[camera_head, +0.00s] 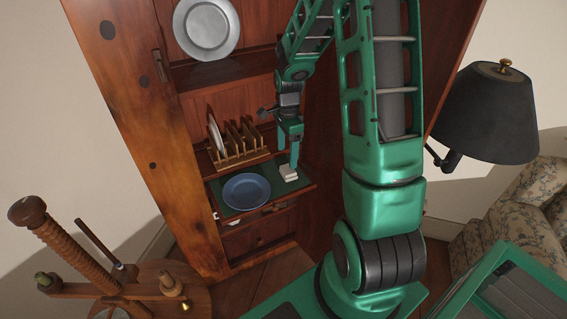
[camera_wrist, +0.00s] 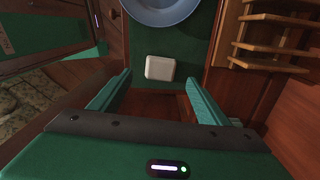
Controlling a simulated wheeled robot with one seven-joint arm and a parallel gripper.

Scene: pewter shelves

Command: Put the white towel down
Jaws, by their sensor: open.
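The white towel is a small folded white block (camera_head: 288,173) lying on a green mat (camera_head: 262,205) on the cabinet's pull-out shelf. In the wrist view the towel (camera_wrist: 160,68) lies flat, just ahead of the gap between my fingertips. My gripper (camera_head: 294,165) points down over it. In the wrist view my gripper (camera_wrist: 158,82) is open, with one finger on each side and nothing between them. I cannot tell the exact height of the fingertips above the mat.
A blue plate (camera_head: 246,191) sits left of the towel on the same mat; it also shows in the wrist view (camera_wrist: 160,10). A wooden plate rack (camera_head: 238,145) stands behind. A lamp (camera_head: 490,110) and floral armchair (camera_head: 515,215) are at right, a wooden screw press (camera_head: 110,285) at lower left.

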